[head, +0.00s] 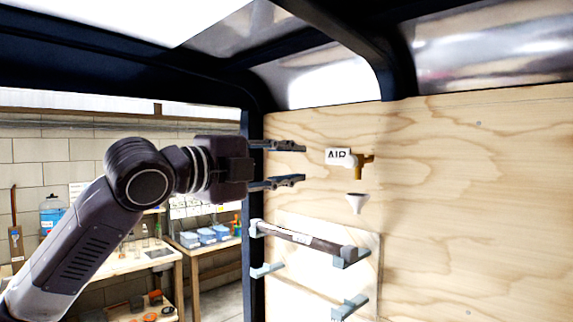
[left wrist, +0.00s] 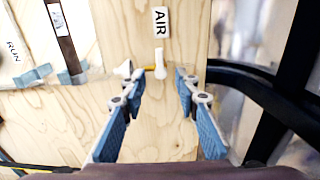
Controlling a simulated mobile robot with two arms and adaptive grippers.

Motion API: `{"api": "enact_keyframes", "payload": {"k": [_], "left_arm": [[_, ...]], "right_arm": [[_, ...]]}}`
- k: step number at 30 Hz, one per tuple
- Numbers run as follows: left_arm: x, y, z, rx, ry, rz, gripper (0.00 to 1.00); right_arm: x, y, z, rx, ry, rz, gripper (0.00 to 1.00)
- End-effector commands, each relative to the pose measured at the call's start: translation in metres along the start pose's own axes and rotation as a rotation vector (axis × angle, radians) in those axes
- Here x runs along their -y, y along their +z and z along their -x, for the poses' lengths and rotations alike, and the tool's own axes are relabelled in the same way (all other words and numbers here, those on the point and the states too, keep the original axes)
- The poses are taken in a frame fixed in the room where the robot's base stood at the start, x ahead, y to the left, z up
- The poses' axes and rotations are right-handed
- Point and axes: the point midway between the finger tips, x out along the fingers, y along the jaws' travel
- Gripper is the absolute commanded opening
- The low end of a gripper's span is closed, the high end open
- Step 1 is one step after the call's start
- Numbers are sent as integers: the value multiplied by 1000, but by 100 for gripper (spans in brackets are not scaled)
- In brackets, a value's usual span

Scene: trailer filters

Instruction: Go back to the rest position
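My left gripper (head: 303,163) reaches in from the left in front of the plywood wall, with its two fingers apart and nothing between them. It also shows open in the left wrist view (left wrist: 157,82), its fingers framing the white handle (left wrist: 160,64) of the air valve. The brass valve (head: 366,164) sits on the wall by the AIR label (head: 338,156), to the right of the fingertips in the head view, with a visible gap. A white funnel-shaped outlet (head: 357,203) hangs below the valve. My right gripper is not in view.
Below the gripper, a wall panel carries grey-blue brackets (head: 351,257) holding a dark bar (head: 305,239). A dark frame post (head: 252,220) stands at the opening's edge. Workbenches with blue bins (head: 208,236) are behind. The plywood to the right is clear.

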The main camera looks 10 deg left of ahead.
Motion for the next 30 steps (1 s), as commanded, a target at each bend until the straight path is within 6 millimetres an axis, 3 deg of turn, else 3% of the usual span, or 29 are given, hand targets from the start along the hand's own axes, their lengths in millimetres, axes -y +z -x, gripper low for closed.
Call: {"api": "enact_keyframes", "payload": {"k": [5,14,17,20,23,30], "left_arm": [[0,0,11,0,0,0,29],[-1,0,11,0,1,2,29],[-14,8,4,8,8,36,29],[-48,31,-15,34,21,131,29],[-104,66,-40,81,40,273,29],[-269,139,-81,228,97,593,29]], "right_arm": [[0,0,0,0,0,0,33],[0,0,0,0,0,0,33],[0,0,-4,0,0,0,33],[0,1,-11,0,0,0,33],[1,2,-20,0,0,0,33],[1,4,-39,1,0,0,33]]}}
